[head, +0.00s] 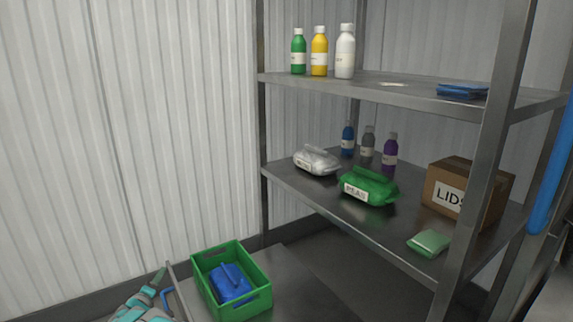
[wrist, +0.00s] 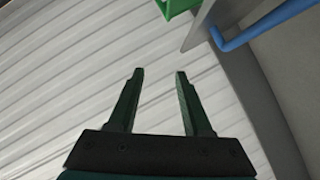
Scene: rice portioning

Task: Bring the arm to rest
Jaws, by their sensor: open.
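My gripper (wrist: 158,75) shows in the wrist view with its two dark green fingers spread apart and nothing between them. The ribbed white wall fills most of the space beyond the fingers. In the head view, part of my arm (head: 143,308) shows at the bottom left, beside the cart with the green crate; the fingertips are hard to make out there. A corner of the crate also shows at the top of the wrist view (wrist: 176,7), apart from the fingers.
A metal shelf unit (head: 400,85) stands at the right. The wall side looks clear.

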